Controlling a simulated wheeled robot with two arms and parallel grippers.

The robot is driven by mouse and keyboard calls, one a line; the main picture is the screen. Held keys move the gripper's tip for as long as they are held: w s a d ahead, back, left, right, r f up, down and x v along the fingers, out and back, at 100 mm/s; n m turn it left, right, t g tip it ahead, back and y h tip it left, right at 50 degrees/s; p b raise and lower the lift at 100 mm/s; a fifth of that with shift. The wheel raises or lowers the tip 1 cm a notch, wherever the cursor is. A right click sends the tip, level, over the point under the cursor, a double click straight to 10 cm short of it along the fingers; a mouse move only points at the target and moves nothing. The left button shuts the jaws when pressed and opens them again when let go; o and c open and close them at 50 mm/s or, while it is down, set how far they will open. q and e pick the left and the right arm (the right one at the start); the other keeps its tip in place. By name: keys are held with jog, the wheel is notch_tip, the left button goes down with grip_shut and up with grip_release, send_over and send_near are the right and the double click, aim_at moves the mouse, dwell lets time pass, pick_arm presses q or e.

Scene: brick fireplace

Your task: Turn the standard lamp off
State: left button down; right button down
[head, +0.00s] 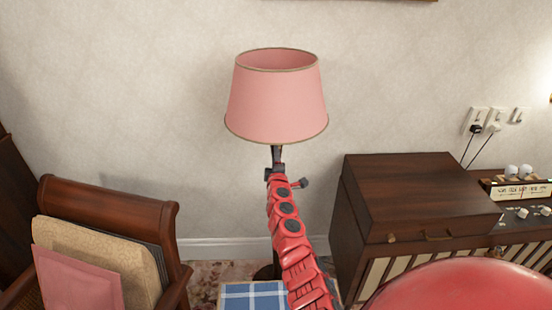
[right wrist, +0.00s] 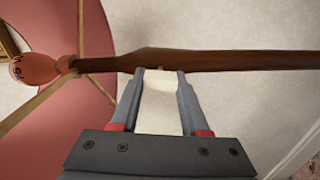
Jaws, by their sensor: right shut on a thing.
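The standard lamp has a pink shade (head: 277,105) with a thin brown stem against the wall. In the right wrist view its dark wooden stem (right wrist: 230,60) crosses the picture, with the inside of the shade (right wrist: 85,35) and an orange-pink bulb (right wrist: 30,70) at the left. The bulb shows no bright glow. My right gripper (head: 275,170) is just under the shade at the stem. In the right wrist view the fingertips (right wrist: 162,78) meet the stem, with a small pale piece (right wrist: 160,77) between them, which they grip. My left gripper is out of view.
A wooden chair (head: 120,195) with cushions stands at the left. A dark wooden cabinet (head: 415,190) with knobs stands at the right, below wall sockets (head: 495,117). A blue checked cloth (head: 248,296) lies below my right arm. The wall behind the lamp is bare.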

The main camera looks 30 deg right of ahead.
jog(key=shift+f+n, duration=0.15)
jog(key=shift+n, duration=0.75)
jog(key=shift+c, duration=2)
grip_release()
jog(key=shift+s+a, duration=0.1)
jog(key=shift+s, duration=0.05)
